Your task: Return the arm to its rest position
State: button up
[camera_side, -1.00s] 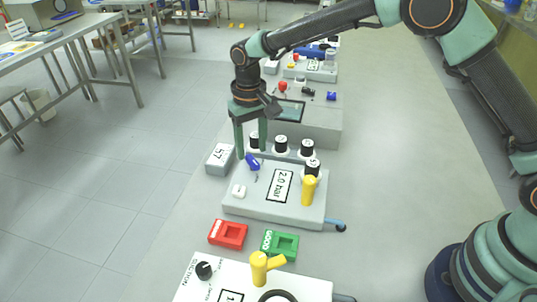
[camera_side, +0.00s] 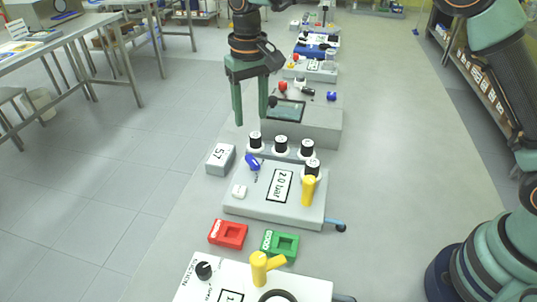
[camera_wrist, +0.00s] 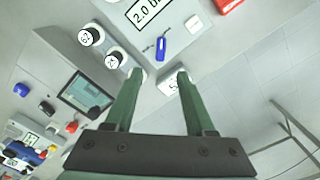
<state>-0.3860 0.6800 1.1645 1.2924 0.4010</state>
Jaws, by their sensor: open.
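My gripper (camera_side: 251,122) hangs in the air above the left side of the bench in the side view, fingers pointing down. Its two green fingers are apart with nothing between them. In the wrist view the open fingers (camera_wrist: 155,76) also show empty. Below it stands a grey panel (camera_side: 238,207) with a "2.0 bar" label (camera_side: 280,186), black-and-white knobs (camera_side: 281,145), a yellow handle (camera_side: 309,191) and a blue key-like piece (camera_side: 253,162). The blue piece also shows in the wrist view (camera_wrist: 161,48), apart from the fingers.
A grey block marked 57 (camera_side: 220,159) stands left of the panel. A red block (camera_side: 228,233) and a green block (camera_side: 280,244) lie in front, before a white panel (camera_side: 190,283). A grey box with a screen (camera_side: 286,111) stands behind. The bench's right side is clear.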

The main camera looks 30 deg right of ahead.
jog(key=s+d+r+t, duration=0.2)
jog(key=s+d+r, duration=0.3)
jog(key=s+d, duration=0.25)
jog(key=s+d+r+t, duration=0.2)
jog(key=s+d+r, duration=0.35)
jog(key=d, duration=0.25)
jog(key=s+d+f+t, duration=0.1)
jog(key=s+d+f, duration=0.2)
jog(key=s, duration=0.3)
jog(key=shift+s+d+f+t, duration=0.15)
jog(key=shift+s+d+t, duration=0.15)
jog(key=shift+d, duration=0.2)
